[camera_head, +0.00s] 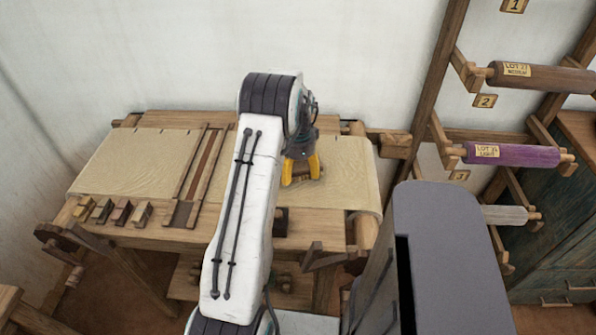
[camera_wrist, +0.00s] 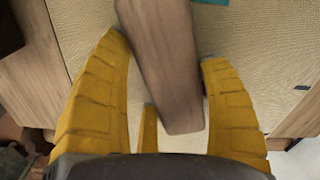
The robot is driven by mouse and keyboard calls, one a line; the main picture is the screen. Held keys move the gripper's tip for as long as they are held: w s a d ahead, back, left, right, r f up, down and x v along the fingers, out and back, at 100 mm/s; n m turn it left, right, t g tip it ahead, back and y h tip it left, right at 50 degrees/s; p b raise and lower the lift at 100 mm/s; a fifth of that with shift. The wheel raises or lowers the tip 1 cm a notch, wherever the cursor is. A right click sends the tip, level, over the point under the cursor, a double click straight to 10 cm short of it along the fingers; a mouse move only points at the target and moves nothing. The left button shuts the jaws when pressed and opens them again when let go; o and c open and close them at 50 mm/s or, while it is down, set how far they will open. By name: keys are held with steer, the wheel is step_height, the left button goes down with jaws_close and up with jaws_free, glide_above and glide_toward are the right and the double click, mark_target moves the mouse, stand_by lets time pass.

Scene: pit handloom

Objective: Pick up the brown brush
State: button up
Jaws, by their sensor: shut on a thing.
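My gripper (camera_head: 301,172) has yellow fingers and is over the cloth on the right half of the loom in the head view. In the wrist view my gripper (camera_wrist: 165,90) is shut on the brown brush (camera_wrist: 162,60), whose wooden body lies between the fingers. The brush also shows as a small brown piece between the fingers in the head view (camera_head: 302,173). Its far end is cut off by the top edge of the wrist view. I cannot tell whether the brush touches the cloth.
The woven cloth (camera_head: 345,180) covers the loom top, with wooden slats (camera_head: 204,165) across its left part. Several small blocks (camera_head: 121,211) line the front left edge. A rack with a brown roll (camera_head: 540,77) and a purple roll (camera_head: 515,155) stands at the right.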

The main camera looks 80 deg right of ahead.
mark_target(301, 168)
steer(key=shift+r, duration=0.15)
steer(key=shift+r, duration=0.45)
steer(key=r, duration=0.3)
steer(key=shift+s+d+r+b, duration=0.2)
steer(key=shift+s+d+b, duration=0.05)
steer(key=shift+s+b, duration=0.1)
steer(key=s+d+r+p, duration=0.1)
steer(key=s+d+r, duration=0.4)
steer(key=s, duration=0.4)
steer(key=shift+s+r+p, duration=0.25)
steer(key=shift+r+p, duration=0.15)
steer(key=shift+r, duration=0.3)
steer(key=shift+s, duration=0.1)
steer(key=shift+s+d+r, duration=0.1)
steer(key=shift+s+r, duration=0.1)
steer(key=shift+r, duration=0.6)
steer(key=shift+s+d+r, duration=0.1)
steer(key=shift+s+r, duration=0.1)
steer(key=shift+r, duration=0.55)
steer(key=shift+r, duration=0.1)
